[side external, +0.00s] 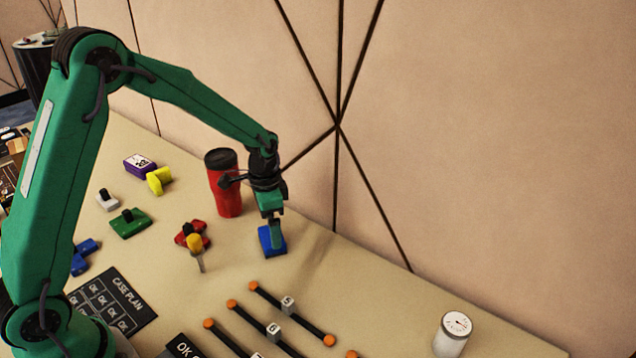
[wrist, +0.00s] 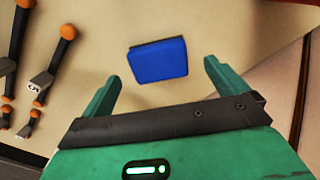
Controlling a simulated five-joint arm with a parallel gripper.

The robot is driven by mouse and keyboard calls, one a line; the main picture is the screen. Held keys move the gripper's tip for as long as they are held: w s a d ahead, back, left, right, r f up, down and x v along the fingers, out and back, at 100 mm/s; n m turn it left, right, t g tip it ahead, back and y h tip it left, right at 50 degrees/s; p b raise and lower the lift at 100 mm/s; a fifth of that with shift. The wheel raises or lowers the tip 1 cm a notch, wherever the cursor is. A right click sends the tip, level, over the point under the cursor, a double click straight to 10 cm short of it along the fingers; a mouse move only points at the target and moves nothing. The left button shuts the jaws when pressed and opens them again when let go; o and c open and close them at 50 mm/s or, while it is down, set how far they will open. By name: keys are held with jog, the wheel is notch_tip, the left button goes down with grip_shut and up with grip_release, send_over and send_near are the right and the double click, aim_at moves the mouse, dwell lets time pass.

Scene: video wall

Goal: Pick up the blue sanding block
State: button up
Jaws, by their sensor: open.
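The blue sanding block (side external: 265,242) lies on the beige table near the wall, below my gripper (side external: 275,232). In the wrist view the blue sanding block (wrist: 158,60) shows whole, with a dark edge along its far side. My gripper (wrist: 162,78) is open and empty in the wrist view, its two green fingers spread wider than the block. The block lies ahead of the fingertips, roughly centred between them. In the side view a finger covers part of the block, and I cannot tell the height gap.
A red tumbler (side external: 226,185) with a dark lid stands close behind my gripper. Orange-ended rods (side external: 292,312) lie in front. A white gauge cylinder (side external: 452,335) stands right.

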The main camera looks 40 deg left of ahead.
jog(key=shift+d+f, duration=0.1)
jog(key=shift+f, duration=2.05)
jog(key=c, duration=1.1)
jog(key=shift+o, duration=0.2)
jog(key=shift+r, duration=0.15)
jog(key=shift+r, duration=0.6)
jog(key=r, duration=0.3)
jog(key=shift+s+d+r, duration=0.1)
jog(key=shift+s+d, duration=0.05)
jog(key=shift+d, duration=0.2)
jog(key=s+d+r, duration=0.5)
jog(key=d+r, duration=0.1)
jog(key=d, duration=0.3)
jog(key=shift+s+d+r, duration=0.15)
jog(key=shift+s, duration=0.25)
